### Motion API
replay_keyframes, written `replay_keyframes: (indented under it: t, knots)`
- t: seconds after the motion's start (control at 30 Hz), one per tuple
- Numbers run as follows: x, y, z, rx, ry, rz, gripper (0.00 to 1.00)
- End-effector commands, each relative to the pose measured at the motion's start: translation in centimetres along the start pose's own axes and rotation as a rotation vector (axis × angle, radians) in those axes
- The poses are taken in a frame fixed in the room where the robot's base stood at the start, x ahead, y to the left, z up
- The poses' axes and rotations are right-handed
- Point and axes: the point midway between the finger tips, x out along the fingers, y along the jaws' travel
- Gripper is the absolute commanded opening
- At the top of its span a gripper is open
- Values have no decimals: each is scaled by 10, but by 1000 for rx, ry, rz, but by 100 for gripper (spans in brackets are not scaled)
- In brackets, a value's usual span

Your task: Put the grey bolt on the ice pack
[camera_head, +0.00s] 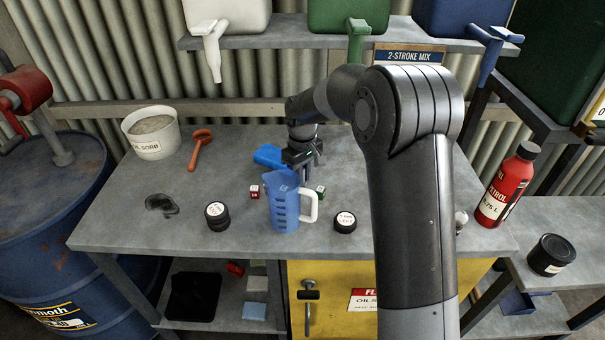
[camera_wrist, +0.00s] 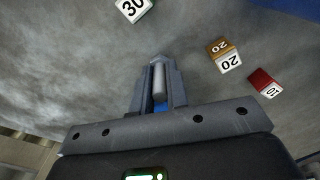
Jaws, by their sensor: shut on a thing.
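In the wrist view my gripper (camera_wrist: 158,66) is shut on a slim grey bolt (camera_wrist: 158,78), held between the two fingers. In the head view my gripper (camera_head: 303,163) is low over the back middle of the bench, and the bolt cannot be made out. A bright blue object (camera_head: 268,155), which looks like the ice pack, is just left of my gripper, partly hidden by it. A small blue patch (camera_wrist: 160,106) shows between the finger bases in the wrist view; I cannot tell what it belongs to.
A blue measuring jug (camera_head: 285,207) stands in front of my gripper. Beside it are a red die (camera_head: 255,191), a green die (camera_head: 320,192), and black tins left (camera_head: 217,216) and right (camera_head: 344,222). An orange die (camera_wrist: 225,56) shows in the wrist view. The bench's left side has free room.

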Motion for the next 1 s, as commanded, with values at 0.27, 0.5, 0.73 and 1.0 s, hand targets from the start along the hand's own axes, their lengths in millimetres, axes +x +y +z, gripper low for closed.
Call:
replay_keyframes:
  t: [0.27,0.5,0.73,1.0]
  knots:
    - [2,0,0,0,-1,0,30]
    - [2,0,0,0,-1,0,36]
    - [-13,0,0,0,1,1,36]
    - [-70,0,-1,0,3,2,36]
